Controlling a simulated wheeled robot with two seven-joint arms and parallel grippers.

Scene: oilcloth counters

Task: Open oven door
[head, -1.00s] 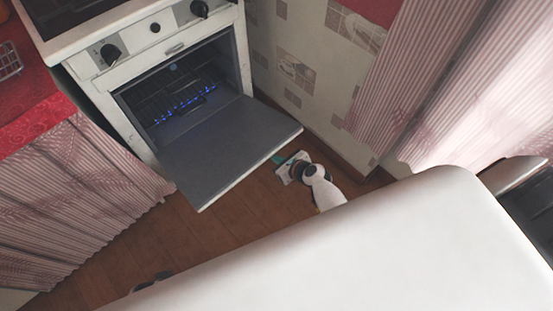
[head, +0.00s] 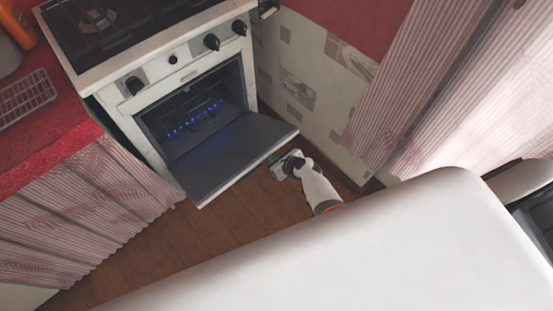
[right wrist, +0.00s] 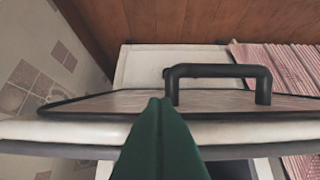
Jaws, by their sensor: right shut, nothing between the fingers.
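The white oven (head: 165,85) stands at upper left in the head view. Its door (head: 235,155) is folded down and open, inner face up, showing the dark inside with a rack and blue lights. My right gripper (head: 284,161) is beside the door's outer right corner, low over the floor. In the right wrist view, its green fingers (right wrist: 158,125) are shut and empty, in front of the door's pale edge. The black door handle (right wrist: 218,71) is beyond the fingertips, not gripped. Whether the fingers touch the door is unclear. My left gripper is not in view.
A patterned wall (head: 315,85) and striped pink curtains (head: 420,90) are close on the right. A red counter (head: 45,115) with a wire rack (head: 25,98) and a curtained front is on the left. Bare wooden floor (head: 170,240) lies before the oven.

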